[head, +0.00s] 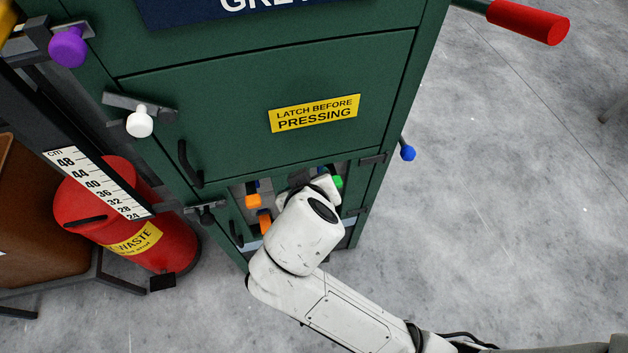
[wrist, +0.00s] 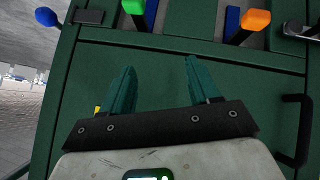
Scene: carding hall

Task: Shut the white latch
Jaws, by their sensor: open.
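The white latch is a grey bar (head: 112,100) with a round white knob (head: 139,122), at the left edge of the green cabinet's upper door (head: 230,100). Whether its bar crosses the door edge fully I cannot tell. It does not show in the wrist view. My gripper (wrist: 160,63) is open and empty, its two teal fingers apart in front of green cabinet metal. In the head view my arm's end is low and right of the white latch, by the cabinet's lower opening, well apart from the latch; the fingers are mostly hidden there.
A black door handle (head: 188,165) sticks out below the latch. A purple knob (head: 68,46) is above it. Orange (head: 253,201) and green (head: 338,182) knobs are by my arm.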

